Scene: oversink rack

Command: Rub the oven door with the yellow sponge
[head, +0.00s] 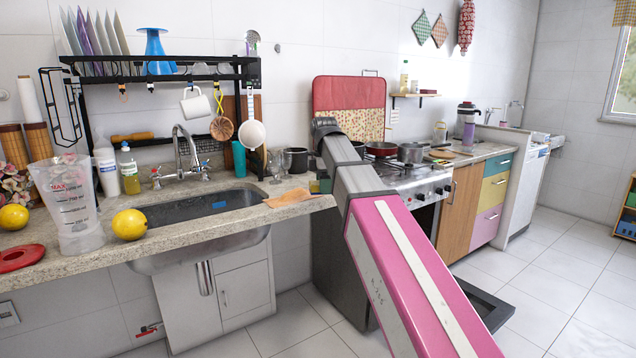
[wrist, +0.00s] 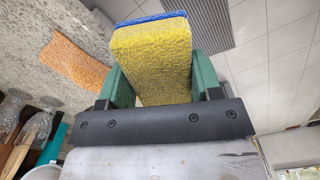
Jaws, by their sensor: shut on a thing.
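In the wrist view, the yellow sponge (wrist: 150,62) has a blue layer along its far edge. My gripper (wrist: 160,80) is shut on it, with one green finger on each side. In the head view, my gripper (head: 318,184) is small and partly hidden by my arm, beside the counter's right end; I cannot make out the sponge clearly there. The stove (head: 415,175) stands behind my arm. The oven door (head: 492,306) appears as a dark panel, folded down low over the floor and partly covered by my pink arm link. The sponge is apart from it.
An orange cloth (head: 286,198) lies on the sink counter's right end and shows in the wrist view (wrist: 75,62). Glasses (head: 276,163) stand behind it. Pots (head: 411,152) sit on the stove. Tiled floor (head: 560,270) is clear at the right.

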